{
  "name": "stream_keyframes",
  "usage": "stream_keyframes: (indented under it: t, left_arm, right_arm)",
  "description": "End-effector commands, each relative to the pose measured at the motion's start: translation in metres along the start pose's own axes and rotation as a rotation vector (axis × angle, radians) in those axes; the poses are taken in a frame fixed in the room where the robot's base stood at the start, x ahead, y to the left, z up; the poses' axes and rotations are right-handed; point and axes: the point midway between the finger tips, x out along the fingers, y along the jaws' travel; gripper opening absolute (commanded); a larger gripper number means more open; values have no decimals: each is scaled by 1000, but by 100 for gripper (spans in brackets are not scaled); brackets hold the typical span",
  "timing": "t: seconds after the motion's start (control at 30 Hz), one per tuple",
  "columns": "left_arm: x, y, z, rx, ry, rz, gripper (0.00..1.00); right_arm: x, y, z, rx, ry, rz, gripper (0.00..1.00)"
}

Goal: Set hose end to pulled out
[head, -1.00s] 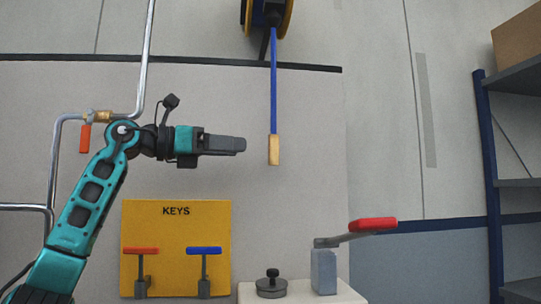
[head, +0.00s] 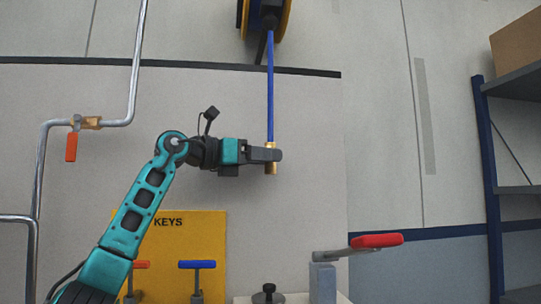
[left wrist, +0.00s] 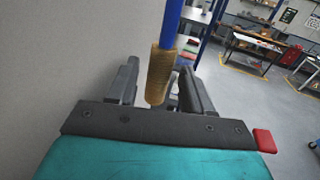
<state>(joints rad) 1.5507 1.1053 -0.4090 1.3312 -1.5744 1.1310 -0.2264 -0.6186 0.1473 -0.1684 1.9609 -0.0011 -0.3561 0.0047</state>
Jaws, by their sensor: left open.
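The brass hose end (head: 271,168) hangs on a blue hose (head: 270,90) that comes down from a reel (head: 265,18) at the top of the head view. My left gripper (head: 272,155) is level with the hose end, and its fingers overlap it in the head view. In the left wrist view the hose end (left wrist: 161,75) stands between the two open fingers (left wrist: 160,88), with a gap at the left finger; contact on the right side cannot be told. My right gripper is not in view.
A yellow KEYS board (head: 205,240) with red and blue T-handles is below my left arm. A red-handled lever (head: 376,241) stands at the lower right, beside a black knob (head: 267,293). Pipes with an orange valve handle (head: 71,147) run at the left. Blue-posted shelving (head: 488,170) is at the right.

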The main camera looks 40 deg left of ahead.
Motion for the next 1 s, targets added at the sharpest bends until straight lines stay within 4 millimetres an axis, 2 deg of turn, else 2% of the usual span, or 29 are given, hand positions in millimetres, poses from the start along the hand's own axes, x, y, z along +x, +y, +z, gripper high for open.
stream_keyframes:
  t: [0.2,0.5,1.0]
  left_arm:
    - [17,0,0,-1,1,0,50]
    - [18,0,0,-1,1,1,49]
    - [18,0,0,-1,1,0,1]
  right_arm:
    - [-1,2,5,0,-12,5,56]
    - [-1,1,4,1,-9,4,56]
    - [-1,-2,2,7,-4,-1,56]
